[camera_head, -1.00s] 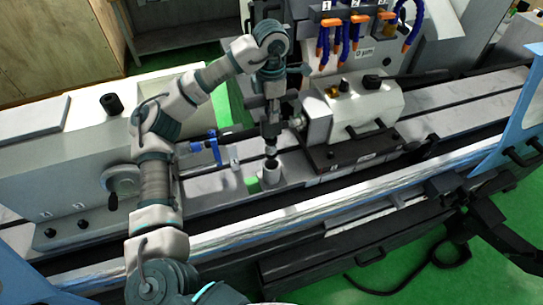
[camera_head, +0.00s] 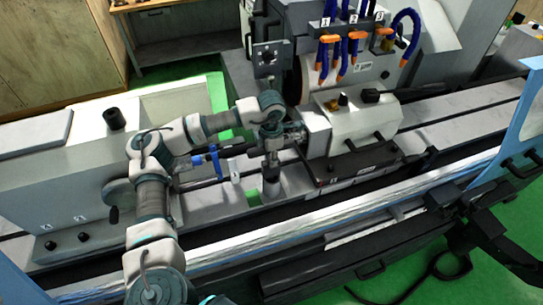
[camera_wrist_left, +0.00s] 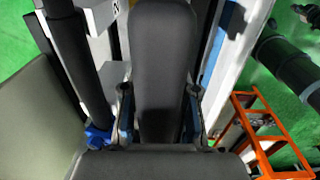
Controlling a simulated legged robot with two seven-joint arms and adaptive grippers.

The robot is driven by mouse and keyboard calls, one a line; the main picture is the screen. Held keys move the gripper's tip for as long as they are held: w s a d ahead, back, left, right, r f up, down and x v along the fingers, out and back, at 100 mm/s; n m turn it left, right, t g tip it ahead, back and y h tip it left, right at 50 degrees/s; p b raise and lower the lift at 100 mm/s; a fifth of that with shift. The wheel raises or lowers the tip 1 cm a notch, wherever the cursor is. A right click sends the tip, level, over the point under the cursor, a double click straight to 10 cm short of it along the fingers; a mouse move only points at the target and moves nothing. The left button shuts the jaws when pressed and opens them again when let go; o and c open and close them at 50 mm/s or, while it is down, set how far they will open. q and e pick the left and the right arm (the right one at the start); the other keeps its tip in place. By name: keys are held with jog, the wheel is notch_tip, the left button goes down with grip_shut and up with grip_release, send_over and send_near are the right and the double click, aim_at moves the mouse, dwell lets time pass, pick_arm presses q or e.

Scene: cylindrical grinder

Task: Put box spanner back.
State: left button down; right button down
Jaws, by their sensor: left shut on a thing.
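My left gripper (camera_head: 271,148) is in the middle of the head view, pointing down over the machine bed. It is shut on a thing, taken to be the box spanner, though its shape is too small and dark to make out.
A blue clamp-like part (camera_head: 215,160) and a small white cylinder (camera_head: 234,170) are left of the gripper. The white headstock block (camera_head: 350,125) is close on the right. A dark plate with a hole (camera_head: 268,60) stands behind. An orange frame (camera_wrist_left: 265,135) shows in the left wrist view.

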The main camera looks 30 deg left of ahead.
pick_arm(q)
jog(key=c, duration=0.9)
grip_release()
jog(key=shift+d+r, duration=0.1)
jog(key=shift+r, duration=0.4)
notch_tip(320, 180, up, 11)
jog(key=shift+s+r+b, duration=0.1)
jog(key=shift+b, duration=0.7)
